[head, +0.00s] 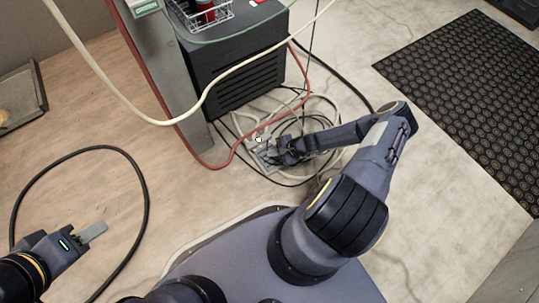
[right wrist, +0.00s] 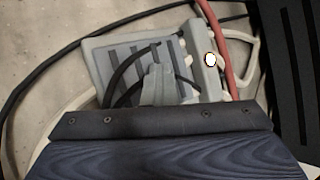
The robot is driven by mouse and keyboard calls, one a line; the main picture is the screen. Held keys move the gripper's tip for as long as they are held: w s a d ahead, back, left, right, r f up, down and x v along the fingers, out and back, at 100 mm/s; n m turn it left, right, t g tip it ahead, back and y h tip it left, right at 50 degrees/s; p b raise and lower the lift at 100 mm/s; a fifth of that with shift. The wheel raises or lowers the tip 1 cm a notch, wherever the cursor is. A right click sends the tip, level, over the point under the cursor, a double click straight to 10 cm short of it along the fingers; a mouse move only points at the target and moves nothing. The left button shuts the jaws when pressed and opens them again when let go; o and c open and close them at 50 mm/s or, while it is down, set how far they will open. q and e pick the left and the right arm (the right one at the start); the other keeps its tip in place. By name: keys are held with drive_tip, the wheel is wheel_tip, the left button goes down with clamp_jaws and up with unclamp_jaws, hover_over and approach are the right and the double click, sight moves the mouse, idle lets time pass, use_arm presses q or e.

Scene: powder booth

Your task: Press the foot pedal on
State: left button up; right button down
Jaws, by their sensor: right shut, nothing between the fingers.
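The foot pedal (right wrist: 105,62) is a grey plate with dark ribs, lying on the floor among cables in the right wrist view. A grey housing (right wrist: 203,75) with a round, pale lit spot (right wrist: 211,59) stands along its right side. In the head view the pedal (head: 258,150) is small and partly covered by cables and my gripper. My right gripper (head: 275,157) is shut and empty, with its fingertips (right wrist: 158,85) over the pedal's near part; I cannot tell whether they touch it.
A dark vented cabinet (head: 245,75) and a grey post (head: 165,70) stand just behind the pedal. A red hose (head: 214,165) and several loose cables surround it. A black studded mat (head: 470,100) lies at right.

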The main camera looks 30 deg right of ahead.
drive_tip(key=shift+s+d, duration=0.1)
drive_tip(key=shift+d, duration=0.05)
wheel_tip(320, 180, up, 6)
drive_tip(key=p, duration=0.4)
drive_tip(key=shift+p, duration=0.4)
